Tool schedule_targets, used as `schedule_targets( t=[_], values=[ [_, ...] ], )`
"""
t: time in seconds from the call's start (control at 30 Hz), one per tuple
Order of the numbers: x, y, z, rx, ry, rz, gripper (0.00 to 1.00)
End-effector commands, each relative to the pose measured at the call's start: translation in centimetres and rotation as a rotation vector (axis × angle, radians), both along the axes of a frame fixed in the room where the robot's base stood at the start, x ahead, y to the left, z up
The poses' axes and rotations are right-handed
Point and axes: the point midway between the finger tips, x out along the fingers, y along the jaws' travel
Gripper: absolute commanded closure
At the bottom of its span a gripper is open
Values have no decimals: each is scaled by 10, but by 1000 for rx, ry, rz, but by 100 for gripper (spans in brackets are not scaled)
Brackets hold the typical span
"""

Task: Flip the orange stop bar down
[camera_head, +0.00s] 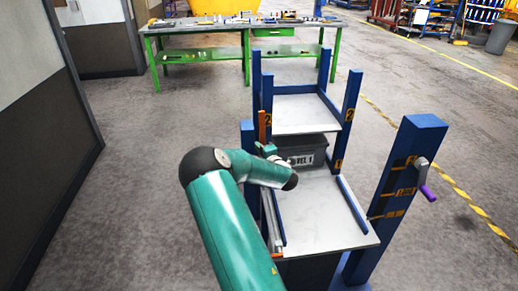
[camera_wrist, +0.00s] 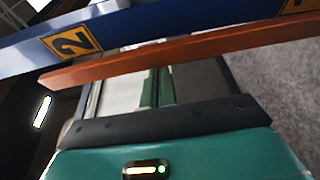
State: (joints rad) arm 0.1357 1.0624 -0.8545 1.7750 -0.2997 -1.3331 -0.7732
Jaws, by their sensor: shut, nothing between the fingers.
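The orange stop bar (camera_head: 263,125) stands upright beside the blue post marked 2 at the left of the rack. In the wrist view the orange bar (camera_wrist: 190,52) runs across the picture, just beyond my gripper and in front of the blue post (camera_wrist: 190,22). My gripper (camera_head: 266,149) is shut and empty, close to the lower part of the bar. Whether it touches the bar I cannot tell. My forearm hides part of the rack's left side in the head view.
A grey bin (camera_head: 305,150) sits under the upper shelf (camera_head: 305,113). The lower deck (camera_head: 325,215) is bare between blue side rails. A blue post with a purple-handled crank (camera_head: 427,180) stands to the right. A green workbench (camera_head: 240,30) is at the back.

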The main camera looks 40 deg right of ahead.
Motion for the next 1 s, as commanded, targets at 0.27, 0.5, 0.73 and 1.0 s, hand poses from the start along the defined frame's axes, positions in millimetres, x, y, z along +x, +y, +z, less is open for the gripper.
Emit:
schedule_targets(
  t=[0.27, 0.5, 0.73, 1.0],
  values=[
    [-9, -13, 2, 60, -43, -1, 100],
    [-27, -40, 1, 193, -135, -6, 100],
    [-49, -71, -8, 370, -254, -5, 100],
    [-73, -106, -29, 582, -399, -3, 100]
  ],
)
